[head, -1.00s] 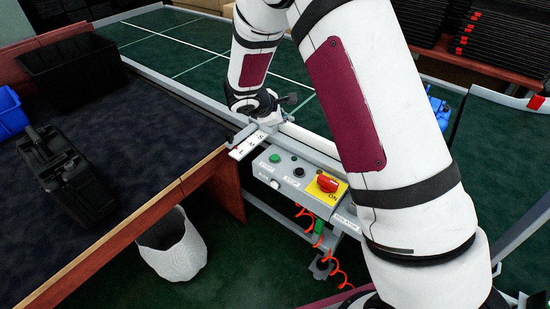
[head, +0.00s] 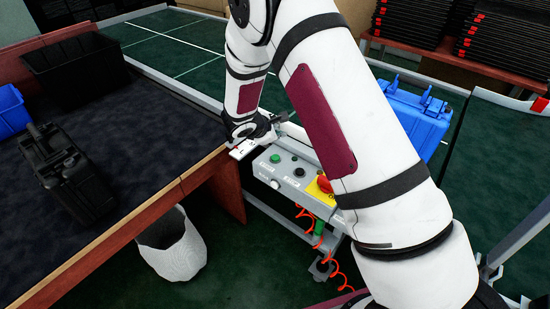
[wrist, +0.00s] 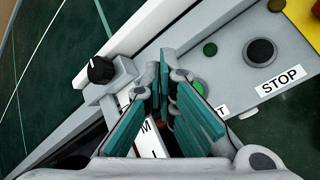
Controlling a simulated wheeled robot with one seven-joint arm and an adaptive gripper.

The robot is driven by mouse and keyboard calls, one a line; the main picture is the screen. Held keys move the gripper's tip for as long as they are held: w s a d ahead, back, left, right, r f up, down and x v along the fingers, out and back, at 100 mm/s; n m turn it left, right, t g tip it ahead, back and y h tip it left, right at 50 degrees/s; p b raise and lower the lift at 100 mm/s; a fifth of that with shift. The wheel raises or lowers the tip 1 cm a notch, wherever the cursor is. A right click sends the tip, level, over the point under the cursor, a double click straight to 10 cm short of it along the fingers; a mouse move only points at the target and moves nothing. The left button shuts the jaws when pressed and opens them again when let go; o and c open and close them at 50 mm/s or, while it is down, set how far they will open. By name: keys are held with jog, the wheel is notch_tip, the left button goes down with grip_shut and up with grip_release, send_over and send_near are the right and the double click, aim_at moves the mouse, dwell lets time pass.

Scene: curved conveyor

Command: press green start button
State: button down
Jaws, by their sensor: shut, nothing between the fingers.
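The green start button (head: 275,158) sits near the left end of the top of the grey control box (head: 300,177). In the wrist view the green button (wrist: 199,86) shows just beside the right finger, partly covered by it. My gripper (wrist: 168,68) is shut and empty, its teal finger pads close together, over the box's edge by a white lettered label (wrist: 148,142). In the head view my gripper (head: 246,134) is up and left of the green button, partly hidden by my wrist. I cannot tell how high it is above the box.
A black stop button (wrist: 261,52) is right of the green one, with a yellow plate (wrist: 305,14) beyond. A black knob (wrist: 101,69) stands left of my fingers. A blue case (head: 415,115) is on the conveyor behind my arm.

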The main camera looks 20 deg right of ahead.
aim_at(277, 158)
jog(key=shift+f+b, duration=1.5)
jog(key=shift+f, duration=1.85)
jog(key=shift+f, duration=0.15)
jog(key=shift+f+b, duration=0.25)
jog(key=shift+b, duration=0.15)
